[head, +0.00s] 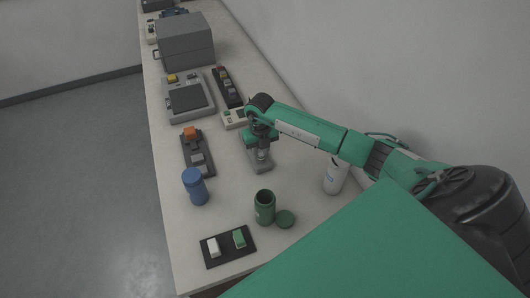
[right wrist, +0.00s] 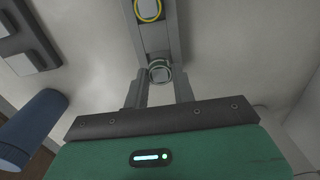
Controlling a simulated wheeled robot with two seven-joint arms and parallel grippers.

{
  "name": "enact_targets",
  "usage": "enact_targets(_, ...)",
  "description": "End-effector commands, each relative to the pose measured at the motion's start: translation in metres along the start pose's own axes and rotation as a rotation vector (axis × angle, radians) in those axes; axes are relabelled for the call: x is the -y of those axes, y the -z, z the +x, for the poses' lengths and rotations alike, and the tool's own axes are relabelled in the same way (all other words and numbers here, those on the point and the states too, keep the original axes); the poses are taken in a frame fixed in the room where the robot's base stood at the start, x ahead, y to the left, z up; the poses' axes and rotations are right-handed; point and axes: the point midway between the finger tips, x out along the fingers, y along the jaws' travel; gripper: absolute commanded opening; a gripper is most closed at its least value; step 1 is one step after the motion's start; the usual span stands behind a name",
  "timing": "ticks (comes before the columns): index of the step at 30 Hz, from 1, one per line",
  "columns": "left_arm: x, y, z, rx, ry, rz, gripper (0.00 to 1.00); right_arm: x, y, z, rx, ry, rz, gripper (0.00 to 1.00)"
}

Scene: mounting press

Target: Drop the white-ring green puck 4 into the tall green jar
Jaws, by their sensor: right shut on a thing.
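My right gripper (head: 263,152) points down over a small grey holder (head: 262,168) near the middle of the table. In the right wrist view its fingers (right wrist: 160,82) are shut on a small round puck (right wrist: 160,70) with a pale ring. The puck's green colour and number cannot be made out. The tall green jar (head: 265,206) stands upright and open, nearer the front than the gripper. My left gripper is not in view.
A yellow-ringed puck (right wrist: 149,9) sits in the holder. A blue jar (head: 195,187) stands left of the green jar, and a white bottle (head: 333,176) right. A black tray (head: 229,257) with a white and a green block lies in front. Grey machines (head: 187,98) stand farther back.

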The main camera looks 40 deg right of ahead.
Motion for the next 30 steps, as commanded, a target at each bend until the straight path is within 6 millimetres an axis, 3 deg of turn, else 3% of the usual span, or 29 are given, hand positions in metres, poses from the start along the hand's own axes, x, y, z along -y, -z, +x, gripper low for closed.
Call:
enact_targets(21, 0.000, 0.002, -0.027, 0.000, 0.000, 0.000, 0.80, 0.000, 0.000, -0.046, 0.001, 0.001, -0.001, 0.12)
enact_targets(30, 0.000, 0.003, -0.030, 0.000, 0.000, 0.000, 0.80, 0.000, 0.000, -0.051, 0.000, 0.001, 0.000, 0.12)
